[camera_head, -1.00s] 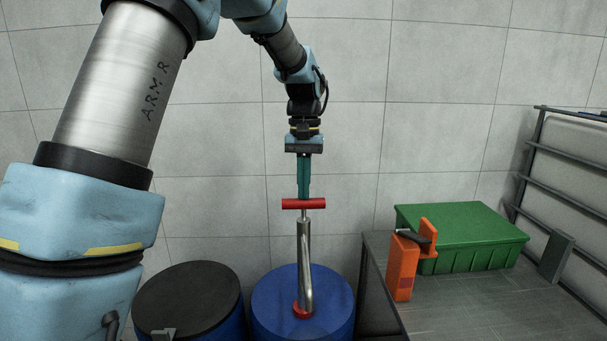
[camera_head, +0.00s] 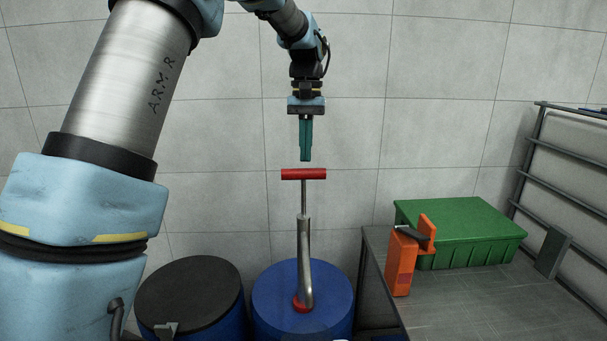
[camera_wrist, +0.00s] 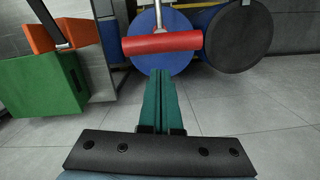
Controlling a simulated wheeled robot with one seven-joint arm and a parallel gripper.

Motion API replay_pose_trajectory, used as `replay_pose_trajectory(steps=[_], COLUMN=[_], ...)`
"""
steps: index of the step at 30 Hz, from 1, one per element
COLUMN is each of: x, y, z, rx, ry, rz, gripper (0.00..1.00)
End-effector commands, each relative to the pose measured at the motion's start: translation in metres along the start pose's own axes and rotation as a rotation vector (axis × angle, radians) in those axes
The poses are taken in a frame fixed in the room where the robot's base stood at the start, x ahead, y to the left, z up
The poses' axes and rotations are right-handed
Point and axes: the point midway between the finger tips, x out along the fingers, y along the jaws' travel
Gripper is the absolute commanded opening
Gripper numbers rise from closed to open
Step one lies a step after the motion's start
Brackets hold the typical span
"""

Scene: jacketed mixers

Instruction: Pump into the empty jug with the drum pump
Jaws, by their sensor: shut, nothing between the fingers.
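The drum pump has a red T-handle (camera_head: 304,174) on a thin rod above a steel tube (camera_head: 304,245). It stands upright in the blue drum (camera_head: 270,300), with a red fitting at its base. A good length of rod shows above the tube. My gripper (camera_head: 306,159) points down just above the handle, with a small gap between them. Its green fingers are shut with nothing between them. In the wrist view, the fingertips (camera_wrist: 160,72) lie close to the red handle (camera_wrist: 150,44). I cannot make out a jug in either view.
A drum with a black lid (camera_head: 190,295) stands left of the blue drum. To the right, a grey bench (camera_head: 460,300) carries an orange holder (camera_head: 401,265) and a green crate (camera_head: 465,250). A tiled wall is behind; a rack (camera_head: 560,200) stands far right.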

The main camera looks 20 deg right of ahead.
Motion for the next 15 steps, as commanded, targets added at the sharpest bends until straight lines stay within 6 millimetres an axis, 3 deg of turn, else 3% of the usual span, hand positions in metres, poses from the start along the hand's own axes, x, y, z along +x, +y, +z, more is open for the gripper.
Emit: replay_pose_trajectory(steps=[7,15], x=[-0.037,-0.046], y=[0.0,0.0], z=[-0.001,0.0], rx=[-0.001,-0.001], ry=[0.002,0.0], rz=[0.0,0.0], gripper=[0.0,0.0])
